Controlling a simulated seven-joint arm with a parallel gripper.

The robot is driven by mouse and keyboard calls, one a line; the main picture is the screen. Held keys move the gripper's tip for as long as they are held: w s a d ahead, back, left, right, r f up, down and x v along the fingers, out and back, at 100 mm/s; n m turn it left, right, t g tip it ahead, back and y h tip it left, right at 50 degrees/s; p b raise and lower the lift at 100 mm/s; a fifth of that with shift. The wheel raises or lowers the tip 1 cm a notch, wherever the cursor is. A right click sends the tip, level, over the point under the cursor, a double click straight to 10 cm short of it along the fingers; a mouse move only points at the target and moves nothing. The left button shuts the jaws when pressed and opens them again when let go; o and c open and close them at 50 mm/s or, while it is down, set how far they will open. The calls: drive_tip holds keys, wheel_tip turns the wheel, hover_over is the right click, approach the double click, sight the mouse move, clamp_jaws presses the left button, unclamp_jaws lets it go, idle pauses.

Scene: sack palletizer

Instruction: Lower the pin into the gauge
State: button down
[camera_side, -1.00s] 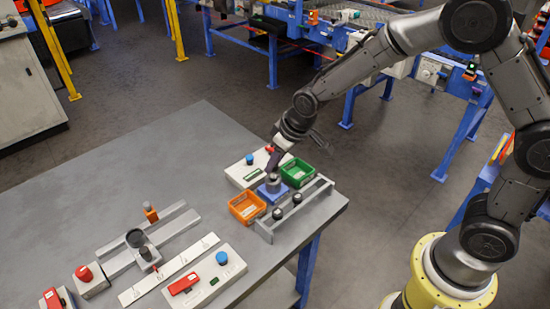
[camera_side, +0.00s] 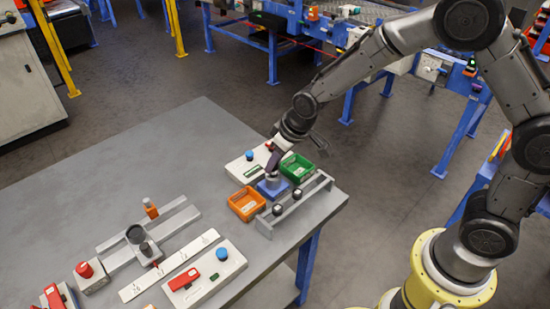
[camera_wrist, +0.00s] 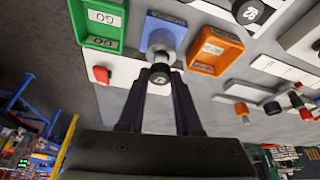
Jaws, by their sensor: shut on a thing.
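My gripper (camera_side: 271,170) is over the blue gauge (camera_side: 266,193), which carries a grey cylinder on top. In the wrist view my gripper's two dark fingers (camera_wrist: 160,88) close on a pin (camera_wrist: 160,74) with a black, marked cap. The pin's cap lies in front of the gauge's grey cylinder; the blue gauge block (camera_wrist: 153,41) shows behind it. The pin's lower end is hidden, so I cannot tell whether it is inside the gauge. In the side view the pin is mostly hidden by the fingers.
A green GO bin (camera_side: 298,179) and an orange NO GO bin (camera_side: 246,219) flank the gauge closely. A grey rack (camera_side: 318,190) with two black-capped pins stands in front. A white box (camera_side: 235,168) with a blue button is behind.

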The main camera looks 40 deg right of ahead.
drive_tip(key=shift+f, duration=0.65)
idle(0.9)
drive_tip(key=c, duration=0.5)
unclamp_jaws()
drive_tip(key=shift+r, duration=0.1)
drive_tip(key=shift+r, duration=3.9)
